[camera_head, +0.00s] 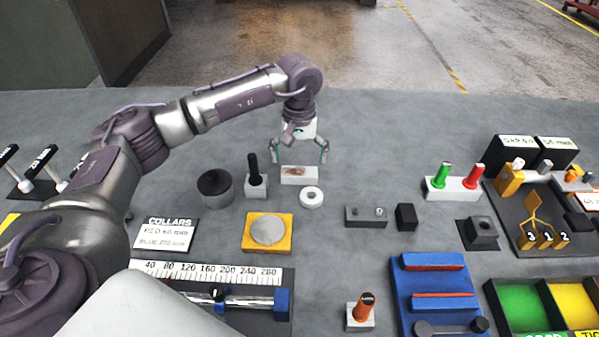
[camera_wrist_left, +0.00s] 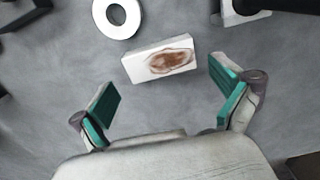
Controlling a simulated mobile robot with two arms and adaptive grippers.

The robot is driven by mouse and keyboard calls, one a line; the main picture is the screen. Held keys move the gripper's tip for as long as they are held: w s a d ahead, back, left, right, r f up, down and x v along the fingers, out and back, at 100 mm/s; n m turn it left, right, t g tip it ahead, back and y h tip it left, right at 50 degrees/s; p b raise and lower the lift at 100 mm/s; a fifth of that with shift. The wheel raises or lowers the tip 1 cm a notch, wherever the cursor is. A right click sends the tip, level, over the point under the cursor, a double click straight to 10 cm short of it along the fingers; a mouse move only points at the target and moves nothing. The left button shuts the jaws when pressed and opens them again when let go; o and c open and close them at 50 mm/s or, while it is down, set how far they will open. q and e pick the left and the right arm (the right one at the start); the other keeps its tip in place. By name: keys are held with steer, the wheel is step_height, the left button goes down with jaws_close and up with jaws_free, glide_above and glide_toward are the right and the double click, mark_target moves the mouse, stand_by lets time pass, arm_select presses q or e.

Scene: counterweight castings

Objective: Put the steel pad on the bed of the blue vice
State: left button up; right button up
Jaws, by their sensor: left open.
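A pale rectangular block with a rusty brown patch (camera_head: 299,177), apparently the steel pad, lies flat on the grey table. My left gripper (camera_head: 298,155) is open and empty over the table just behind it. In the left wrist view the pad (camera_wrist_left: 139,68) lies ahead of the spread green-padded fingers (camera_wrist_left: 166,90), touching neither. The blue vice (camera_head: 432,279) stands at the front, right of centre. It has two red strips across it and a dark bar with round ends at its front. My right gripper is not in view.
A white ring (camera_head: 312,198) lies close in front of the pad. A white block with a black peg (camera_head: 256,181) and a dark cylinder (camera_head: 215,188) stand to its left. A yellow plate with a grey disc (camera_head: 252,232) and dark blocks (camera_head: 406,217) lie nearer the front.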

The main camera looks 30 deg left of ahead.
mark_target(300, 171)
arm_select(q)
steer(key=shift+f+p, duration=0.45)
steer(key=shift+f, duration=1.45)
steer(key=shift+w+r, duration=0.1)
steer(key=c, duration=1.4)
steer(key=shift+r, duration=0.1)
steer(key=shift+r+b, duration=0.35)
steer(key=shift+r, duration=0.25)
step_height(300, 171, up, 3)
steer(key=shift+f+b, duration=0.15)
steer(key=shift+b, duration=0.45)
steer(key=d+r+b, duration=0.1)
steer(key=d+r, duration=0.2)
steer(key=d, duration=0.3)
steer(key=s+d+r+b, duration=0.1)
steer(key=d+r, duration=0.3)
steer(key=d, duration=0.1)
steer(key=shift+d+b, duration=0.3)
steer(key=shift+d, duration=0.05)
